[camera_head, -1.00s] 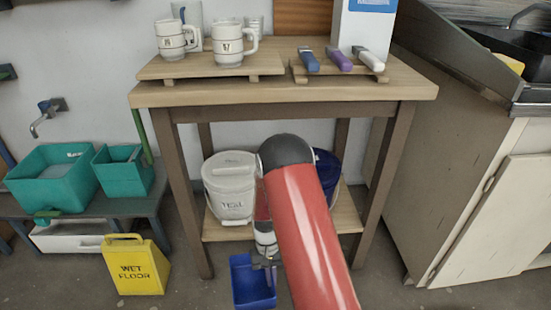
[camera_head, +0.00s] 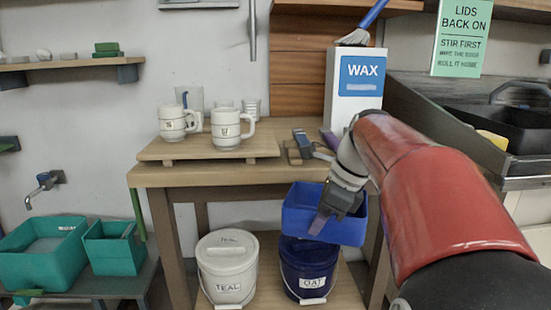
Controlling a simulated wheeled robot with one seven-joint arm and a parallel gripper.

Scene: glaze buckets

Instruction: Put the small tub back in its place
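The small blue tub (camera_head: 297,221) hangs in front of the table's front edge, above the navy GLAZE-type bucket marked "OAT" (camera_head: 304,265). It looks roughly upright, tilted a little. My gripper (camera_head: 325,214) points down at the tub and appears shut on its rim. A finger shows against the tub, and the exact contact is partly hidden by the gripper body. My red arm reaches in from the right and covers the table's right part. The tub's inside is mostly hidden.
The wooden table (camera_head: 150,179) holds mugs (camera_head: 231,130) on a board, handled tools (camera_head: 303,141) and a white WAX box (camera_head: 340,98). A white TEAL bucket (camera_head: 228,262) stands on the lower shelf. Green tubs (camera_head: 113,250) sit on the left bench. A sink unit stands right.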

